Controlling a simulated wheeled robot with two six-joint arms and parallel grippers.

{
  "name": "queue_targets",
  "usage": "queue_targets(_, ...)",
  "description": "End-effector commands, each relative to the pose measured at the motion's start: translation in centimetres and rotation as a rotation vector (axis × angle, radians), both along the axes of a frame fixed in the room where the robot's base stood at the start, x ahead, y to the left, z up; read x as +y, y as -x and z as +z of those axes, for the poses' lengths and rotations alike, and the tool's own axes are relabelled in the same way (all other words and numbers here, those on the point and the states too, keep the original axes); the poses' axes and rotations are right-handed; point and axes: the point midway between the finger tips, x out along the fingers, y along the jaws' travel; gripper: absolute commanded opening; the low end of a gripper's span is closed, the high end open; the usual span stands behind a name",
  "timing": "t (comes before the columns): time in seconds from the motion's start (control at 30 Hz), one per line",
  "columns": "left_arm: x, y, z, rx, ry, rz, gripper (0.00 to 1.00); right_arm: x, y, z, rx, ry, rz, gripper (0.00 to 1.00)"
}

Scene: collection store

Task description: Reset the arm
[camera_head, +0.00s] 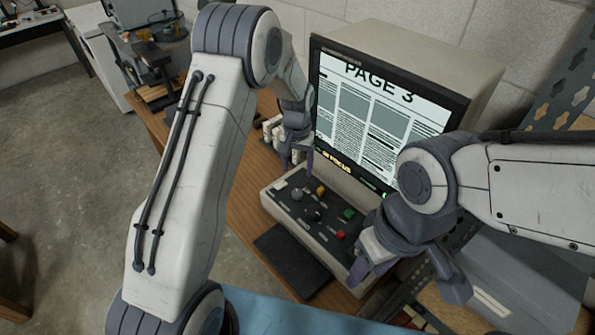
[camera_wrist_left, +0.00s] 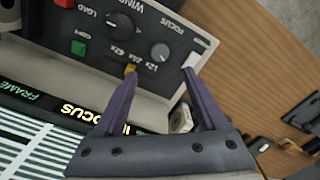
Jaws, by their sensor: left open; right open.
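My left gripper (camera_head: 298,163) is open and empty just above the back left of the control panel (camera_head: 335,254), in front of the screen's lower left corner. In the left wrist view its two fingers (camera_wrist_left: 159,73) are spread over the panel's edge, near the orange switch (camera_wrist_left: 130,69) and the focus knob (camera_wrist_left: 160,52). My right gripper (camera_head: 408,281) is open and points down at the panel's right end, with nothing seen between its fingers. My left arm (camera_head: 190,160) reaches up across the head view. My right arm (camera_head: 535,190) comes in from the right.
The reader's screen (camera_head: 375,110) shows "PAGE 3". Its panel carries a green button (camera_head: 348,213) and a red button (camera_head: 340,235). A dark pad (camera_head: 290,262) lies before it on the wooden table (camera_head: 242,205). A metal rack (camera_head: 565,85) stands close to my right arm.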

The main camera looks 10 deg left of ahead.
Motion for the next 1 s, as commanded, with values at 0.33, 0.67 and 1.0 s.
queue_targets(0.33, 0.0, 0.0, 0.0, -0.001, 0.0, -0.001, 0.74, 0.0, 0.0, 0.0, 0.0, 0.0, 0.0, 0.5)
queue_targets(0.67, -7.0, 7.3, 8.0, -0.021, 0.022, -0.174, 0.74, 0.0, 0.0, -0.2, 0.0, 0.0, 0.0, 0.5)
queue_targets(1.0, -11.3, 24.8, 15.1, -0.032, 0.064, -0.475, 0.74, 0.0, 0.0, -0.5, 0.0, 0.0, 0.0, 0.5)
